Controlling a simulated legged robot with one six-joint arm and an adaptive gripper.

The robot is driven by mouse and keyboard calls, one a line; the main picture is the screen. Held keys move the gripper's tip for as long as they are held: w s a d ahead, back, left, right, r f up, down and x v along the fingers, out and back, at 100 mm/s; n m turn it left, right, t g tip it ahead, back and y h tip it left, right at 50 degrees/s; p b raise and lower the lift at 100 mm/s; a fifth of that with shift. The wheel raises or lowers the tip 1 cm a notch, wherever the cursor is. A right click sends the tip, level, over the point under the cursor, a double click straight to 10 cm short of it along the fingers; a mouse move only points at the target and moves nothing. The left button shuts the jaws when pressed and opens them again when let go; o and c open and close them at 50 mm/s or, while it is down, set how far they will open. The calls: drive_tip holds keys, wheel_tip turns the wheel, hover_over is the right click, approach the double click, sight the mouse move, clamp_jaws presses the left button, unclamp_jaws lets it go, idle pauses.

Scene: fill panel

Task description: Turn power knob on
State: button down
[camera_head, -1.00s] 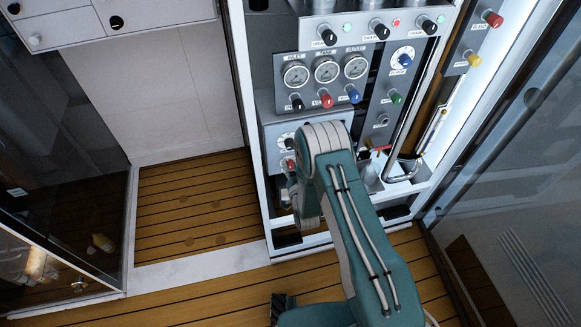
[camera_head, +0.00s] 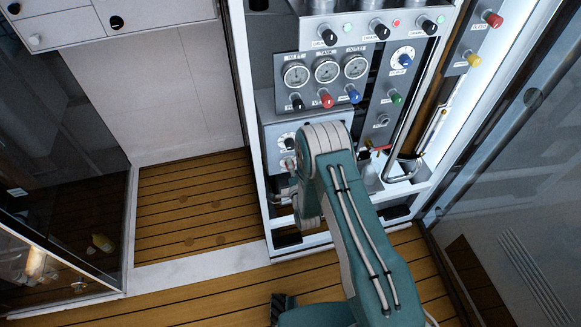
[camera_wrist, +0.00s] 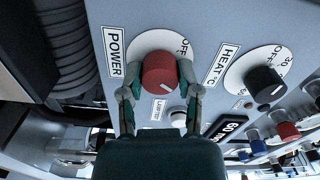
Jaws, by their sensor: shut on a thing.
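The red power knob (camera_wrist: 160,74) is on a grey panel in the wrist view, beside a label reading POWER (camera_wrist: 114,52). Its white dial plate (camera_wrist: 150,42) shows OFF at the upper right. The knob's white mark points to the lower right. My gripper (camera_wrist: 160,84) has one finger on each side of the knob and is shut on it. In the head view, my arm hides most of the gripper and the power knob at the lower grey box (camera_head: 275,133).
In the wrist view, a black HEAT knob (camera_wrist: 265,84) is to the right, and a white button (camera_wrist: 178,117) is below the power knob. Several coloured knobs are beyond. In the head view, gauges (camera_head: 327,70) are above the box, and open wooden floor (camera_head: 190,215) is to the left.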

drive_tip(key=shift+d+f+m, duration=0.1)
drive_tip(key=shift+d+m, duration=0.05)
drive_tip(key=shift+m, duration=0.95)
drive_tip(key=shift+f, duration=0.1)
drive_tip(key=shift+c, duration=1.5)
unclamp_jaws()
drive_tip(key=shift+d, duration=0.1)
drive_tip(key=v, duration=1.1)
drive_tip(key=shift+s, duration=0.4)
